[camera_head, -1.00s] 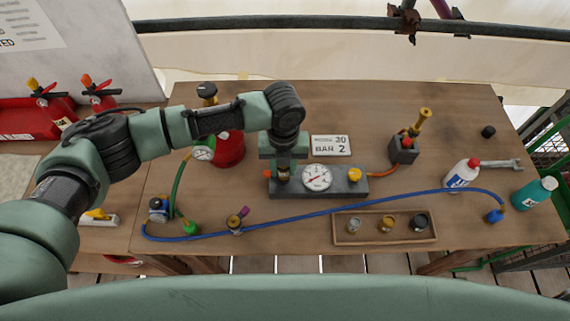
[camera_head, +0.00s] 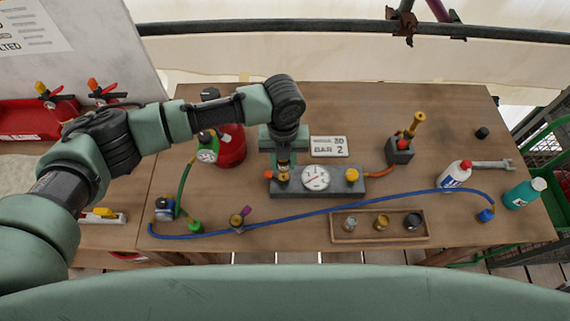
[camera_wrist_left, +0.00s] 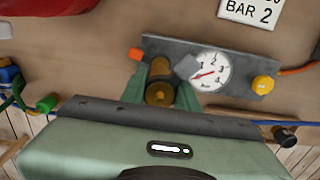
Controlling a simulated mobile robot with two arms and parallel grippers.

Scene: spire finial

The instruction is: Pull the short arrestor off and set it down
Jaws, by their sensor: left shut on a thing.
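My left gripper (camera_head: 284,160) is over the left end of a grey gauge block (camera_head: 345,186). It is shut on a short brass piece, which looks like the short arrestor (camera_wrist_left: 159,93), between its green fingers in the left wrist view. The block carries a white round gauge (camera_head: 316,177), a yellow knob (camera_head: 352,174) and an orange fitting at its left end. The arrestor's lower end is close above a brass part on the block; I cannot tell whether they touch. My right gripper is not in view.
A blue hose (camera_head: 330,207) crosses the table front. A wooden tray (camera_head: 340,238) holds several small fittings. A dark block (camera_head: 399,156) with a tall brass piece, bottles (camera_head: 455,175) and a red cylinder (camera_head: 231,150) stand around. The table is clear at the back middle.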

